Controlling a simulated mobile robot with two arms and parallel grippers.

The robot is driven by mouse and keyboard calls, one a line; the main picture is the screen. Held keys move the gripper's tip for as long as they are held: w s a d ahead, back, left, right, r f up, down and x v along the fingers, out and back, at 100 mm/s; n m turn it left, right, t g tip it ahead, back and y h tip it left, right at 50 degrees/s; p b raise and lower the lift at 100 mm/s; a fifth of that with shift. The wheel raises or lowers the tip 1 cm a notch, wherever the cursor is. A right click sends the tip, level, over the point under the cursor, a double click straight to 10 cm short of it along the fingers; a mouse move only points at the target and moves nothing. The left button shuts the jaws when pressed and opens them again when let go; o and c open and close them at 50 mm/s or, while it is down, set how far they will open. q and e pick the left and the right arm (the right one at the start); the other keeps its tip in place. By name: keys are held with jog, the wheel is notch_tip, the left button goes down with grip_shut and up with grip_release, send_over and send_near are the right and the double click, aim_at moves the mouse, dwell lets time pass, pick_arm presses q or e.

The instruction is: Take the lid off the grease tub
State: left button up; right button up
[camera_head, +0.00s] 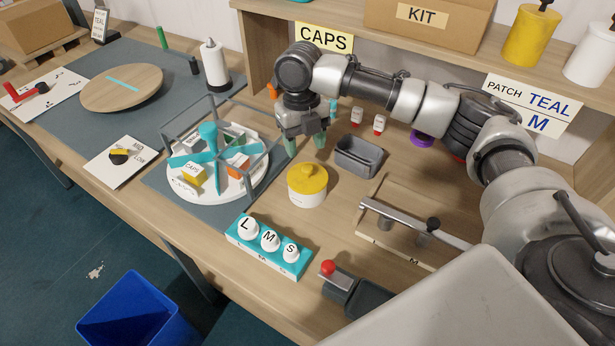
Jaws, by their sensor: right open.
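The grease tub (306,197) is a short white round tub standing on the wooden bench in the middle of the view. Its yellow lid (307,178) sits on top and has a small raised knob. My right gripper (305,146) reaches in from the right and points down just behind the tub. Its two greenish fingertips are spread apart with nothing between them. They appear apart from the lid. My left gripper is not in view.
A grey bin (358,157) stands close behind and right of the tub. A caged round carousel (215,187) is to the left. A teal block with white L, M, S caps (268,247) lies in front. A wooden fixture with a metal bar (400,220) is right.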

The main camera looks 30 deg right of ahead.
aim_at(308, 167)
jog(key=shift+s+f+p, duration=0.2)
jog(key=shift+s+f, duration=0.05)
jog(key=shift+f, duration=0.85)
jog(key=shift+s+f+p, duration=0.15)
jog(key=shift+s+f, duration=0.05)
jog(key=shift+f, duration=0.9)
jog(key=shift+s+f+p, duration=0.2)
jog(key=shift+s+f, duration=0.05)
jog(key=shift+f, duration=0.85)
jog(key=c, duration=1)
